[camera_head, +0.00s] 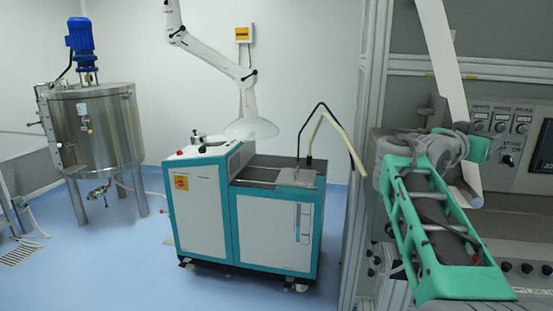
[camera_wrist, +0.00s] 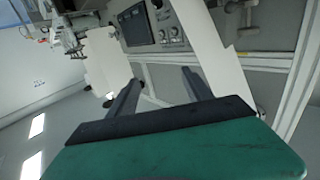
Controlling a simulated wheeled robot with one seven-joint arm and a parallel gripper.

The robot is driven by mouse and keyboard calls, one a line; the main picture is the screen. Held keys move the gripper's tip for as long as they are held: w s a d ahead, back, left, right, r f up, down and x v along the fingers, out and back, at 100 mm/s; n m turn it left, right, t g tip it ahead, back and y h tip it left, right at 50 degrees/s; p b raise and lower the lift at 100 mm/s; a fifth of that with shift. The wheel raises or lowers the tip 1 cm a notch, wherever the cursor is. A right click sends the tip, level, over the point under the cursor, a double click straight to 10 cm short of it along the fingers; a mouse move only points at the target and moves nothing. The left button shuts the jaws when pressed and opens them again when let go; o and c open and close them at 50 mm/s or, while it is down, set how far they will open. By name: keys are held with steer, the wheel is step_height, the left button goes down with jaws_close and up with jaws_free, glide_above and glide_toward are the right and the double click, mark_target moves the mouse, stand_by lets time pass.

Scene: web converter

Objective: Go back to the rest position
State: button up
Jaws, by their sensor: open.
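My gripper (camera_wrist: 161,78) shows in the wrist view with its two dark fingers apart and nothing between them. The fingers point towards the front of a machine with a control panel (camera_wrist: 168,30). The green casing at the bottom of that view is part of my own wrist. In the head view my green and grey arm reaches up at the right, in front of the machine (camera_head: 510,68). My fingers cannot be made out there.
A white web strip (camera_head: 443,55) hangs close to my arm; white sheet also shows in the wrist view (camera_wrist: 215,50). A teal and white cabinet unit (camera_head: 275,225) and a steel tank (camera_head: 95,130) stand left. The blue floor (camera_head: 110,260) between them is mostly clear.

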steer(key=s+a+f+n+y+p, duration=0.25)
steer(key=a+f+n+y, duration=0.2)
steer(key=a+f, duration=0.5)
steer(key=s+a+f+n+y+p, duration=0.1)
steer(key=a+f+n+y+p, duration=0.2)
steer(key=a+f+y, duration=0.45)
steer(key=s+a+f+n+g+y+p, duration=0.2)
steer(key=s+a+f+n+g, duration=0.3)
steer(key=s+a+f, duration=1)
steer(key=s+a+y, duration=0.1)
steer(key=s+a, duration=0.2)
steer(key=s, duration=0.1)
steer(key=shift+s+f+g+y+p, duration=0.15)
steer(key=shift+g+y+p, duration=0.15)
steer(key=shift+y+p, duration=0.1)
steer(key=shift+c, duration=0.2)
